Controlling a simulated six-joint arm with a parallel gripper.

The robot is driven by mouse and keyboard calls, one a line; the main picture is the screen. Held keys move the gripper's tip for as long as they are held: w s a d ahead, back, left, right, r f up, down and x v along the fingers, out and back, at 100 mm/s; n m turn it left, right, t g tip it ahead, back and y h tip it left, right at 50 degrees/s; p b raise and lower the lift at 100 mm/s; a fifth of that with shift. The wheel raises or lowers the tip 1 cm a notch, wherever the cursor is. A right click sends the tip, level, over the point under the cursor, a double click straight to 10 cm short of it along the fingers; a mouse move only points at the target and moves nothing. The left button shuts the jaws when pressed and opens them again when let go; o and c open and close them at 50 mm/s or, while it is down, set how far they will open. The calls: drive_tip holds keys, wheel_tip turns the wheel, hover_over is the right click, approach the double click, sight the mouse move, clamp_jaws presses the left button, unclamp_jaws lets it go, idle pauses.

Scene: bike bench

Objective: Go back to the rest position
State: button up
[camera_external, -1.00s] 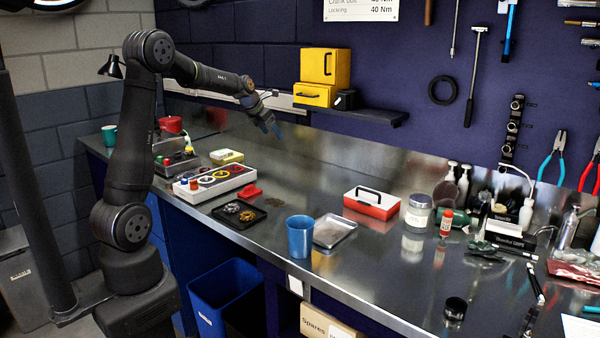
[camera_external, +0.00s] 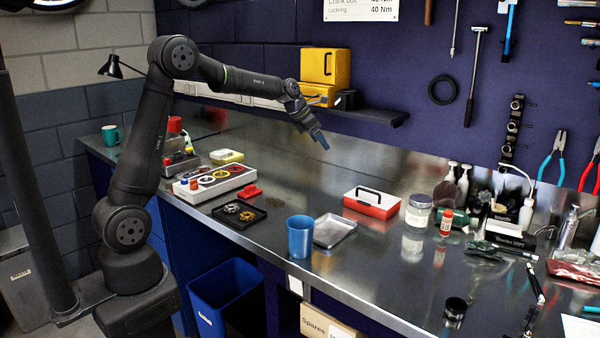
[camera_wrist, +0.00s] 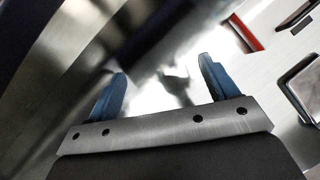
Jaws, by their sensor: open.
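My gripper (camera_external: 319,140) is high above the steel bench in the external view, at the end of my outstretched arm. It points down and to the right. In the wrist view my gripper (camera_wrist: 163,88) shows its two blue fingertips spread wide with nothing between them. Nothing touches the gripper.
Below stand a blue cup (camera_external: 300,236), a metal tray (camera_external: 347,228), a red-and-white toolbox (camera_external: 372,201) and a white tray (camera_external: 196,190) with coloured rings. Yellow boxes (camera_external: 325,68) sit on the wall shelf (camera_external: 375,115) behind the gripper. The air around the gripper looks free.

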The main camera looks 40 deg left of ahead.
drive_tip(key=s+d+m+g+h, duration=0.1)
drive_tip(key=d+m, duration=0.3)
drive_tip(key=d, duration=1.8)
drive_tip(key=shift+s+f+h, duration=0.35)
drive_tip(key=shift+s+h, duration=0.05)
drive_tip(key=shift+s, duration=0.4)
drive_tip(key=shift+o, duration=0.4)
